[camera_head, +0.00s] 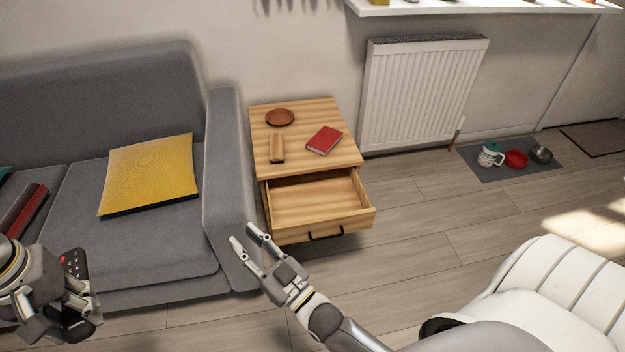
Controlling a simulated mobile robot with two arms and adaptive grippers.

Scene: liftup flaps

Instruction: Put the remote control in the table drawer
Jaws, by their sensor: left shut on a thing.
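The remote control (73,264) is dark with red and pale buttons and stands tilted at the lower left. My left gripper (75,297) is shut on it, in front of the sofa; the fingers hide its lower part. The wooden side table (301,108) stands right of the sofa. Its table drawer (318,199) is pulled open, and the part of its inside that shows is empty. My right gripper (243,236) is open and empty, in front of the table and left of the drawer's black handle (326,233).
On the table top are a brown dish (280,117), a wooden block-like object (277,148) and a red book (325,140). The grey sofa (130,245) with a yellow cushion (150,173) borders the table's left. Floor right of the drawer is clear up to a white seat-like object (555,290).

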